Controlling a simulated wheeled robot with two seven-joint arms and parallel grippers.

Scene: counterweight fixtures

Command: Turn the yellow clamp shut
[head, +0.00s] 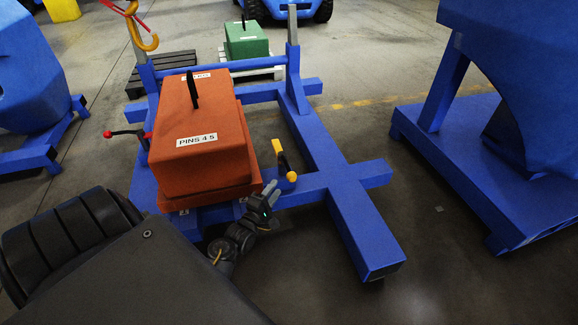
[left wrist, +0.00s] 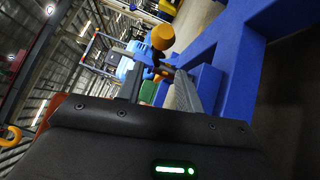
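The yellow clamp (head: 282,158) is on the blue frame, just right of the orange counterweight. Its yellow handle stands up and tilts, on a dark arm with a yellow ball (head: 292,177) at its lower end. My left gripper (head: 271,190) is just below and left of the clamp in the head view, close to it. In the left wrist view, a yellow-orange knob (left wrist: 163,37) shows beyond the fingers, near the gap between them. The fingers (left wrist: 158,90) are apart with nothing clearly held. Whether they touch the clamp cannot be told. My right gripper is not in view.
The orange counterweight (head: 202,148), labelled "PINS 4 5", fills the frame's middle. A red-handled clamp (head: 128,133) is on its left. The blue frame (head: 365,230) extends right and forward. A yellow hook (head: 146,42) hangs behind. Another blue fixture (head: 470,165) stands right, with floor between.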

